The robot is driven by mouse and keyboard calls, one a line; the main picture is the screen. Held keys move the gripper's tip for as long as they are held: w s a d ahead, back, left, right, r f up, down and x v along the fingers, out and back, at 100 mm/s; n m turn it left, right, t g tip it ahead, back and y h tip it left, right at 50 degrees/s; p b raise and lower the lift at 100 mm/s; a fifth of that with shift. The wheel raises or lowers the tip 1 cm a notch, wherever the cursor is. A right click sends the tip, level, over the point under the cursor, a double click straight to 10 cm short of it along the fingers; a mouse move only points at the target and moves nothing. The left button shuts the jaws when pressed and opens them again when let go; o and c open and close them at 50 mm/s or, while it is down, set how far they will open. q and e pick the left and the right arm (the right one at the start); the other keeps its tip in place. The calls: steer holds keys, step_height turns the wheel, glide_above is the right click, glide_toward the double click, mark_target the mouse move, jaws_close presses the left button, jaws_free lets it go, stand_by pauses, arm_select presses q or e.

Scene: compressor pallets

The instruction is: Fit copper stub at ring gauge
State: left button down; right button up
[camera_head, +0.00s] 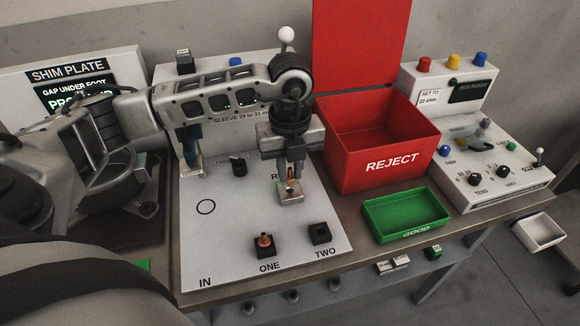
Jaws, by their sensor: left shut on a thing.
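My left gripper (291,172) points straight down over the white panel (225,255) and is shut on a copper stub (291,175). Only a small part of the stub shows between the fingers. Directly below is a pale metal block (291,196), which looks like the ring gauge, beside a label mostly hidden by the gripper. I cannot tell whether the stub's lower end is inside its bore or just above it. Another copper stub (264,239) stands upright in the black holder marked ONE (267,251). The black holder marked TWO (320,234) looks empty. My right gripper is not in view.
A red REJECT bin (390,178) and a green GOOD tray (405,229) stand right of the panel. A control box with knobs (490,170) is farther right. A lever with a white ball (286,35) rises behind my arm. The panel's left front is clear.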

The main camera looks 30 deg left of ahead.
mark_target(290, 168)
arm_select(q)
steer(key=shift+f+b, duration=0.45)
steer(key=shift+f, duration=0.1)
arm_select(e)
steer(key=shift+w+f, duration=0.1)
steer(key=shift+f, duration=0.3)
arm_select(q)
steer(key=shift+f+b, duration=0.75)
steer(key=shift+f, duration=0.2)
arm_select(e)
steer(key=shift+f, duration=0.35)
arm_select(q)
steer(key=c, duration=1.3)
jaws_free()
steer(key=shift+o, duration=0.2)
steer(key=shift+r, duration=0.1)
step_height(290, 168, up, 16)
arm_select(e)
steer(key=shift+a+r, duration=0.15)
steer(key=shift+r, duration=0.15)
